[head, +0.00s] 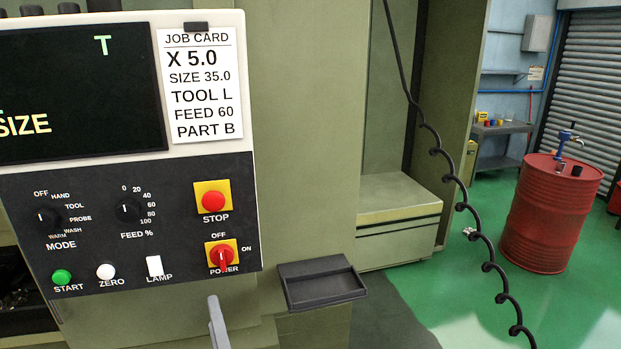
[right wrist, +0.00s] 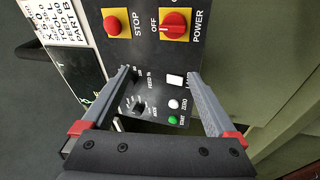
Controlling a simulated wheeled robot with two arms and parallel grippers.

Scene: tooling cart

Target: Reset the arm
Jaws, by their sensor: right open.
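My right gripper (right wrist: 159,74) is open and empty in the right wrist view. Its two grey fingers are spread in front of the control panel (right wrist: 155,60), and I cannot tell the exact gap to it. In the head view only a grey finger tip of it shows at the bottom edge, below the panel (head: 150,215). The panel carries a red stop button (head: 213,201), a red power knob (head: 222,258) whose grip lies along the OFF line, a green start button (head: 62,277), a white zero button (head: 106,271) and a white lamp switch (head: 154,266). My left gripper is not in view.
A job card (head: 200,85) hangs beside the dark screen (head: 75,90). A black tray (head: 322,285) juts out right of the panel. A coiled black cable (head: 462,207) hangs further right. A red drum (head: 552,215) stands on the green floor, with open floor around it.

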